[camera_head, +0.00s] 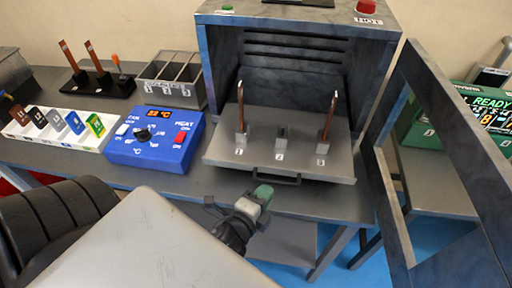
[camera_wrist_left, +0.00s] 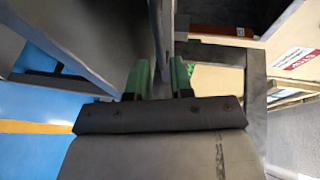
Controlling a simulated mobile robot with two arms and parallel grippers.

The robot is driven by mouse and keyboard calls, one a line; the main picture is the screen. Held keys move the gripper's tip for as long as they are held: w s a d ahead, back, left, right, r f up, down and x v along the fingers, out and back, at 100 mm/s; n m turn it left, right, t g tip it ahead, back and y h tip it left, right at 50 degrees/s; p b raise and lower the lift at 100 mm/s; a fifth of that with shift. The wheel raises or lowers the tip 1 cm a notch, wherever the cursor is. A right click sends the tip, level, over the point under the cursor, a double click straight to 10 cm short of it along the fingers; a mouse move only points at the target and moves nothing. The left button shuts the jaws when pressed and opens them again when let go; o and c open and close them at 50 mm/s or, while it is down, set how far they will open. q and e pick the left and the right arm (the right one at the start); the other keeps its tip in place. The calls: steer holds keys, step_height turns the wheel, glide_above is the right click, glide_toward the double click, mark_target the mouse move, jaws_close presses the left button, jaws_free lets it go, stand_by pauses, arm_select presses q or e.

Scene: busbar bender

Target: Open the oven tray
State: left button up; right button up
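The oven tray (camera_head: 304,158) sticks out of the front of the grey oven (camera_head: 300,32), whose door (camera_head: 440,150) stands open to the right. The tray carries three holders labelled 1, 2 and 3; upright copper-coloured bars stand in the left and right ones, and the middle one has no bar. The tray's dark handle (camera_head: 274,178) is at its front edge. My left gripper (camera_head: 263,194) is just in front of and below the handle, seemingly apart from it. In the left wrist view its green fingers (camera_wrist_left: 160,80) are spread, with nothing clearly held. My right gripper is not in view.
A blue heat control box (camera_head: 155,140) stands left of the tray. Further left are a white rack of labelled blocks (camera_head: 58,136), a black stand (camera_head: 98,82) and a metal bin (camera_head: 172,82).

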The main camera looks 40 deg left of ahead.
arm_select(q)
steer(key=s, duration=0.3)
steer(key=s+r+b, duration=0.1)
steer(key=shift+s+d, duration=0.1)
steer(key=shift+s, duration=0.3)
steer(key=s+d+f+n+g+h, duration=0.1)
steer(key=s+f+n+g, duration=0.25)
steer(key=f, duration=1.15)
steer(key=s+d+f+n+g, duration=0.1)
steer(key=s+f+n+g, duration=0.25)
steer(key=f, duration=1.15)
steer(key=s+a+f+n+g, duration=0.2)
steer(key=s+f+n+g, duration=0.1)
steer(key=s+f, duration=0.4)
steer(key=s+a+f+n+g, duration=0.2)
steer(key=s+f+n+g, duration=0.2)
steer(key=s+f, duration=0.4)
steer(key=s+g, duration=0.1)
steer(key=s, duration=0.2)
steer(key=shift+a+f, duration=0.25)
steer(key=shift+a, duration=0.1)
steer(key=shift+s, duration=0.1)
